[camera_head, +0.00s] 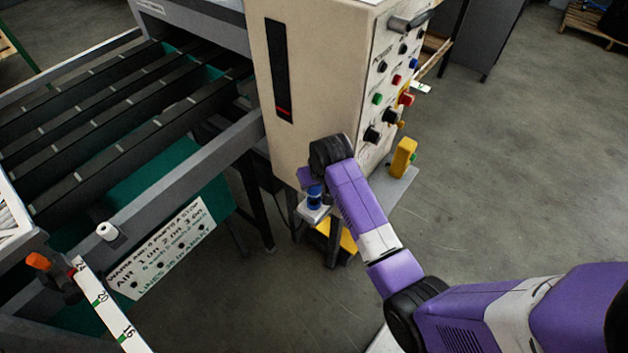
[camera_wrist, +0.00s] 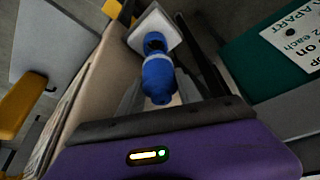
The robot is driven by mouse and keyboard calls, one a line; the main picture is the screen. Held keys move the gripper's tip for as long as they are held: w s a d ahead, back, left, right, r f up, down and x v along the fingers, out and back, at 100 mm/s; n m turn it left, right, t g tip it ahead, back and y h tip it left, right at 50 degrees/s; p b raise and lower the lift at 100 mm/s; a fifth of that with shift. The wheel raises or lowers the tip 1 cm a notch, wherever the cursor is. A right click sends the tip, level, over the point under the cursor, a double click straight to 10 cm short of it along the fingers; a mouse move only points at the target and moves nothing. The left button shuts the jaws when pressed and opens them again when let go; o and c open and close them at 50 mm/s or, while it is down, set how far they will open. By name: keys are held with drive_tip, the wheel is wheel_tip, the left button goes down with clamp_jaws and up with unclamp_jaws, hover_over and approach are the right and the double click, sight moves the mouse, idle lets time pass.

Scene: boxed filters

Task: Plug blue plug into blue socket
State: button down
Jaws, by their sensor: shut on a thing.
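The blue plug (camera_wrist: 158,80), a rounded blue body with a pale band, is between the fingers of my gripper (camera_wrist: 160,98), which is shut on it. The blue socket (camera_wrist: 154,42) is directly beyond the plug's far end, on a white plate (camera_wrist: 166,27). The plug's tip lines up with the socket and overlaps it in this view; I cannot tell whether it is inside or just short of it. In the head view my gripper (camera_head: 307,180) is beside the cream cabinet's lower corner, with blue parts just above the white plate (camera_head: 312,214); plug and socket are hard to separate there.
The cream control cabinet (camera_head: 305,80) stands close beside my gripper. A yellow block (camera_head: 403,157) is on a grey ledge to its right. The roller conveyor frame (camera_head: 190,150) with a warning sign (camera_head: 160,250) is at left.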

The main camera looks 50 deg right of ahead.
sight(317, 188)
drive_tip(key=shift+f, duration=0.6)
drive_tip(key=shift+p, duration=0.65)
idle(1.4)
drive_tip(key=shift+f+b, duration=1.1)
drive_tip(key=shift+f, duration=0.75)
drive_tip(key=c, duration=0.7)
unclamp_jaws()
drive_tip(key=shift+v, duration=3.85)
